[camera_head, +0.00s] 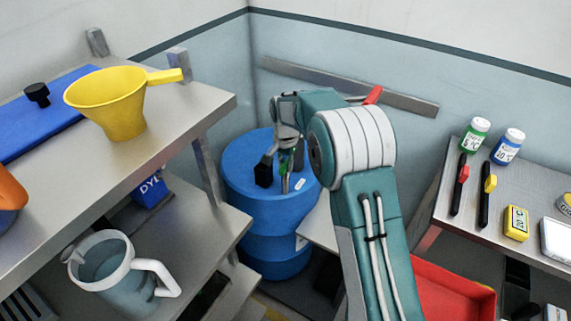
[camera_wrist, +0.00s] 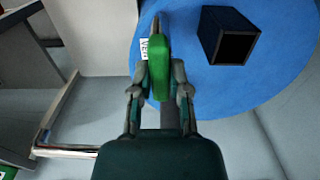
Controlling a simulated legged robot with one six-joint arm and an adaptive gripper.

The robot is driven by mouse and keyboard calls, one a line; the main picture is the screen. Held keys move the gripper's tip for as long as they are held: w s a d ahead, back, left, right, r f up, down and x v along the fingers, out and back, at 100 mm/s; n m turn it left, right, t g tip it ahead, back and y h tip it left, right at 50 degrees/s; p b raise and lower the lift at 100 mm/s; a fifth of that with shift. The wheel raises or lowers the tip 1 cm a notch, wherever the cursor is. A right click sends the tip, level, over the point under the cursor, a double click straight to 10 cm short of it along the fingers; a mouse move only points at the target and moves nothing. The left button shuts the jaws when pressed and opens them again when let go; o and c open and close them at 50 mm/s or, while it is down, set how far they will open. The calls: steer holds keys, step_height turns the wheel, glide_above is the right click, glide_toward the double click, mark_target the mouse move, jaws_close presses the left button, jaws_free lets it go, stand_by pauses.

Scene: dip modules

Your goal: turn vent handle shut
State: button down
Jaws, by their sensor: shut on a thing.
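The vent handle (camera_wrist: 160,65) is a green lever above the blue drum (camera_head: 248,180), and it fills the gap between my fingertips in the wrist view. My gripper (camera_wrist: 160,88) is shut on it, one finger on each side. In the head view my gripper (camera_head: 287,158) reaches down over the drum top, and only a little green shows between the fingers. A black square block (camera_head: 264,172) stands on the drum top, just left of my gripper; the wrist view shows it at the upper right, apart from my fingers. The fitting under the handle is mostly hidden.
A metal shelf (camera_head: 225,108) with a yellow funnel (camera_head: 110,100) stands left of the drum. A clear jug (camera_head: 105,262) sits on the lower shelf. A bench (camera_head: 480,220) with bottles and tools is at the right. A red tray (camera_head: 455,295) lies below my arm.

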mark_target(284, 163)
steer(key=shift+s+a+f+m, duration=0.1)
steer(key=shift+s+f+m, duration=0.05)
steer(key=shift+m, duration=0.15)
stand_by(0.4)
steer(key=c, duration=0.6)
jaws_free()
steer(key=shift+a, duration=0.1)
step_height(284, 163, up, 12)
steer(key=shift+a, duration=0.1)
